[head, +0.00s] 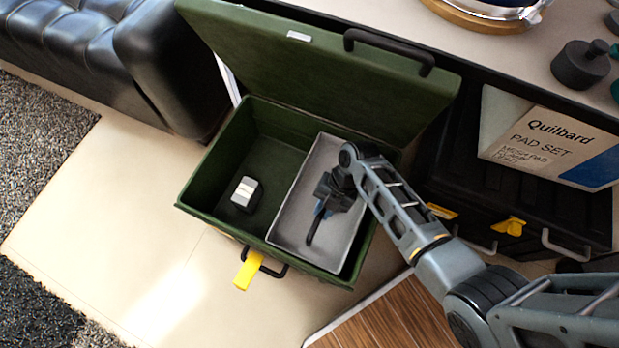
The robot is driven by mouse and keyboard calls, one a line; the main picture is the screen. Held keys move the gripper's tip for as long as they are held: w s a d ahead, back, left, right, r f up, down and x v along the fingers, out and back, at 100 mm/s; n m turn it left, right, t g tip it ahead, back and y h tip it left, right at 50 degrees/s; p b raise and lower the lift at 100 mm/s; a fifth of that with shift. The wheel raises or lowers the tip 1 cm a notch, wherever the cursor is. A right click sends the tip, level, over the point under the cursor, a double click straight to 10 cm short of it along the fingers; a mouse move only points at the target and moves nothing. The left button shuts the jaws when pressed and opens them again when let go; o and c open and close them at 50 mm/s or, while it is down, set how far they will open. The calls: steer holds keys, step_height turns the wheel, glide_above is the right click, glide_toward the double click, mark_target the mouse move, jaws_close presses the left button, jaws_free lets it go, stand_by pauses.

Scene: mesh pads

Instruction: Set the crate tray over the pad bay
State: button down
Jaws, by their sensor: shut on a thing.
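An open green crate (190,192) stands on the pale floor with its lid tipped back. A shallow grey tray (345,238) lies across its right part, near rim height; I cannot tell whether it rests on the crate or hangs a little above its supports. My gripper (319,213) is over the middle of the tray, pointing down, and shut on part of it; the grasped spot is mostly hidden by the gripper. The left bay of the crate is uncovered and holds a small grey block with a white top (246,192). What lies under the tray is hidden.
The raised lid (300,75) stands behind the crate. A yellow tag (248,270) hangs by its front handle. A black sofa (90,55) is at left; floor in front is clear.

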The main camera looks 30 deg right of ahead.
steer(key=shift+s+d, duration=0.5)
steer(key=shift+s, duration=0.2)
steer(key=c, duration=1.1)
jaws_free()
steer(key=shift+o, duration=0.2)
steer(key=p+v, duration=0.2)
steer(key=v, duration=0.6)
steer(key=shift+p, duration=0.3)
steer(key=shift+w+d, duration=0.1)
steer(key=shift+f, duration=0.1)
